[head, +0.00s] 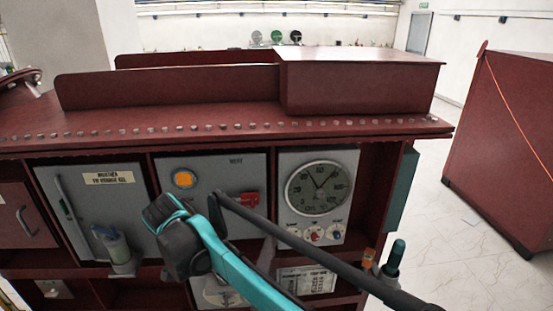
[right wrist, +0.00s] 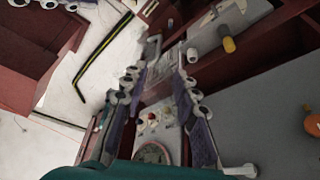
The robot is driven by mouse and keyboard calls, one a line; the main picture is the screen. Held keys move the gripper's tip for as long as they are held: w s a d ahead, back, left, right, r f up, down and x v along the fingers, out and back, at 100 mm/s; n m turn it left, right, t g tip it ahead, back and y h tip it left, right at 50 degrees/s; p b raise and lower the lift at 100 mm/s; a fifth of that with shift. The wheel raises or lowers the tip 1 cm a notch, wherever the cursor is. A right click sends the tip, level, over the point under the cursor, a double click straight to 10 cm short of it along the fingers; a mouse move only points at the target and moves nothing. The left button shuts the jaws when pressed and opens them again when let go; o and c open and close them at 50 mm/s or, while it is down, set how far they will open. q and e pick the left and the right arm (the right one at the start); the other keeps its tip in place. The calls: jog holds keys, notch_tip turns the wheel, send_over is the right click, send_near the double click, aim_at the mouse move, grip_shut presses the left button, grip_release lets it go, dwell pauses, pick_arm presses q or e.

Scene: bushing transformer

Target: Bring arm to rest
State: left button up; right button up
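My right arm (head: 215,250), teal with black joints, reaches in front of the maroon transformer cabinet (head: 165,88) in the head view. Its dark joint covers part of the middle grey panel. My right gripper's fingers are not clearly made out there. A panel with small knobs (right wrist: 155,118) and a round dial (right wrist: 152,153) shows beyond the gap. My left gripper is not in view.
The head view shows a dial gauge (head: 318,187), an orange lamp (head: 183,179) and a red switch (head: 249,198) on the cabinet front. A teal-capped handle (head: 395,256) stands at lower right.

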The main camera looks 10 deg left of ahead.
jog(key=s+d+f+n+t+y+b, duration=0.1)
jog(key=s+d+f+n+b, duration=0.2)
jog(key=d, duration=0.6)
jog(key=d+f+n+y+b, duration=0.1)
jog(key=d+f+b, duration=0.25)
jog(key=d, duration=0.65)
jog(key=s+d+f+n+t+y+b, duration=0.1)
jog(key=s+d+f+n+b, duration=0.2)
jog(key=d, duration=0.6)
jog(key=s+d+f+n+t+b, duration=0.2)
jog(key=s+d+f, duration=0.3)
jog(key=d+f, duration=0.3)
notch_tip(320, 180, down, 2)
jog(key=shift+s+f+b, duration=0.1)
jog(key=shift+s+b, duration=0.1)
jog(key=shift+b, duration=0.45)
